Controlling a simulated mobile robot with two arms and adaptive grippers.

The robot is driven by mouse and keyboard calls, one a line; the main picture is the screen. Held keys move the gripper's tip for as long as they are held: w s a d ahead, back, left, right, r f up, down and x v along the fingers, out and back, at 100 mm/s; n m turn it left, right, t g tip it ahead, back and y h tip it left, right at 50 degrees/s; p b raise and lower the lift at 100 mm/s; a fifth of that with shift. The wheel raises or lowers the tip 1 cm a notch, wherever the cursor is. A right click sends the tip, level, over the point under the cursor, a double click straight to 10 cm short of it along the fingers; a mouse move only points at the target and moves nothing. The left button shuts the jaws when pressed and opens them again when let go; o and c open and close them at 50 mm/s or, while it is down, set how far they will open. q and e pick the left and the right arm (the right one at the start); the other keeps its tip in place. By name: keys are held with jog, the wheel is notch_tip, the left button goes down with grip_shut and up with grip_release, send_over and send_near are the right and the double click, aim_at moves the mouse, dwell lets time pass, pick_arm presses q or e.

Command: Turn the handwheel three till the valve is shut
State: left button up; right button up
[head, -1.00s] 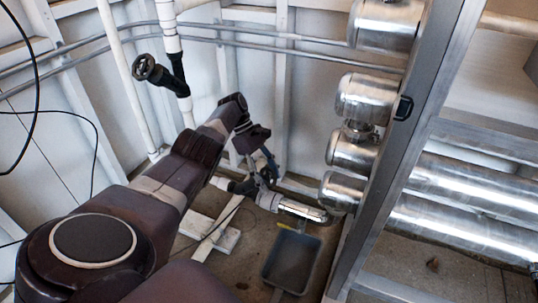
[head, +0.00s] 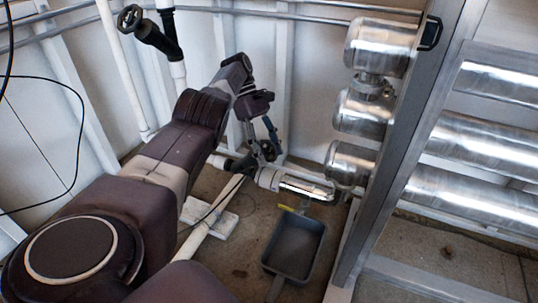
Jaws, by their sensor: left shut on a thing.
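My left arm reaches in from the lower left, down to the low pipe run by the back wall. My left gripper (head: 262,143) is shut on a small dark handwheel (head: 268,152) at the black valve (head: 240,163) on this low pipe. The fingers hide much of the wheel, and I cannot read a number on it or tell how far the valve is turned. Another dark handwheel (head: 130,18) sits on a black valve (head: 158,37) on the upright white pipe at the upper left, apart from the gripper. My right gripper is not in view.
A grey tray (head: 294,246) lies on the floor in front of the low pipe. Shiny metal cylinders (head: 352,163) and a metal frame post (head: 400,150) stand to the right. A white block (head: 210,212) and a thin cable lie on the floor near my arm.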

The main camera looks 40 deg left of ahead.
aim_at(270, 149)
pick_arm(q)
jog(key=shift+w+r, duration=0.15)
jog(key=shift+w, duration=0.1)
dwell(0.3)
jog(key=o, duration=0.8)
jog(key=shift+s, duration=0.1)
jog(key=shift+a+r, duration=0.2)
jog(key=shift+r, duration=0.35)
jog(key=shift+s+d+r, duration=0.1)
jog(key=shift+d+r, duration=0.05)
jog(key=shift+r, duration=0.55)
jog(key=shift+d+r, duration=0.1)
jog(key=shift+r, duration=3.6)
